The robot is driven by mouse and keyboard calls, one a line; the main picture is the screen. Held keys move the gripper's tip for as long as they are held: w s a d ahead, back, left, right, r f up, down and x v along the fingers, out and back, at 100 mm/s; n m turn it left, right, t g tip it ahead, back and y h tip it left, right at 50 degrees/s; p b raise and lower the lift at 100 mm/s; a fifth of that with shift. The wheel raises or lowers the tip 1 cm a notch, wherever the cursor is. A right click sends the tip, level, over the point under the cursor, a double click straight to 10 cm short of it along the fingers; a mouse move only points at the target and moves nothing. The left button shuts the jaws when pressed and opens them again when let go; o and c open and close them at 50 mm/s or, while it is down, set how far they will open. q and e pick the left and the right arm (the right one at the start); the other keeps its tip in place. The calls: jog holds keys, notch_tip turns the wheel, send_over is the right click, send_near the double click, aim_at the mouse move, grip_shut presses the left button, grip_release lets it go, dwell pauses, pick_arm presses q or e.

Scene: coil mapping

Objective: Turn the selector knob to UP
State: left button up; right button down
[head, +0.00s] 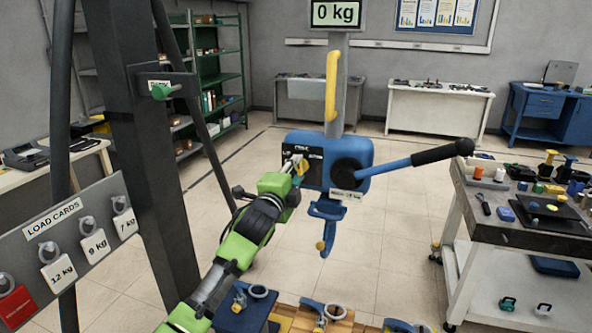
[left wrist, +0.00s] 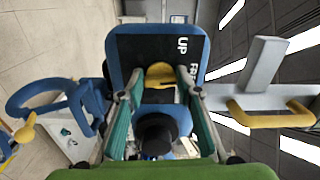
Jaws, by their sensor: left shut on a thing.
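The yellow selector knob (head: 299,168) is on the black label plate of the blue hoist box (head: 336,146), below the word FREE. The knob also shows in the left wrist view (left wrist: 160,74), between my fingers; UP is printed above it and FREE to its upper right. My left gripper (head: 297,165) is shut on the knob, one finger on each side. The fingers and wrist cover part of the knob and plate, so I cannot tell exactly where it points. My right gripper is not in view.
A blue lever with a black grip (head: 440,153) reaches right from the box's black hub (head: 349,172). A blue hook (head: 326,222) hangs below. The display (head: 337,13) above reads 0 kg. A dark post stands left; a tool cart (head: 520,225) stands right.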

pick_arm(q)
jog(key=n, duration=0.3)
jog(key=shift+f+n, duration=0.1)
jog(key=shift+n, duration=0.2)
jog(key=shift+f+n, duration=0.1)
jog(key=shift+n, duration=1.6)
jog(key=o, duration=1.1)
jog(key=shift+o, duration=0.2)
jog(key=shift+s, duration=0.1)
jog(key=v, duration=1.1)
jog(key=shift+s, duration=0.35)
jog(key=shift+a+f, duration=0.1)
jog(key=shift+a, duration=0.05)
